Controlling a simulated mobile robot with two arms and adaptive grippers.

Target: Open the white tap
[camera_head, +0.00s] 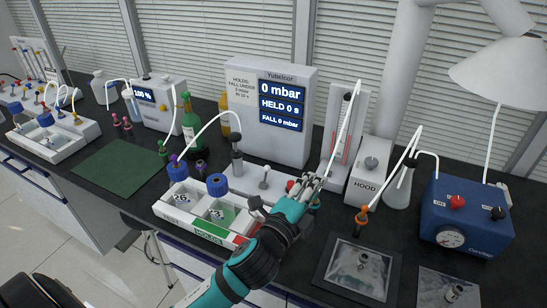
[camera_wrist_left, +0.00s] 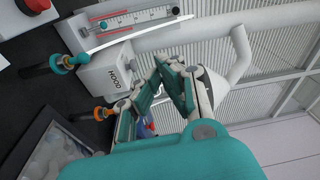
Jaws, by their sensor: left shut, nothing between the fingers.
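A small pale tap (camera_head: 265,178), which looks like the white one, stands on the white base in front of the Tubelcor display box (camera_head: 268,112). My left gripper (camera_head: 317,182) is shut and empty. It hovers to the right of the pale tap, apart from it, over the area of a red knob (camera_head: 291,185) and a teal-collared fitting (camera_head: 316,204), partly covering them. In the left wrist view, my closed fingers (camera_wrist_left: 168,68) point up toward the blinds. The red knob (camera_wrist_left: 35,5) and teal fitting (camera_wrist_left: 62,63) show at left there; the pale tap does not.
The sample tray (camera_head: 170,215) with blue-capped bottles stands left of my left arm. Right are the flowmeter (camera_head: 338,150), HOOD box (camera_head: 366,182), orange-collared fitting (camera_head: 362,217), conical flask (camera_head: 399,188) and blue pump (camera_head: 466,222). Thin white tubes arch over the bench.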

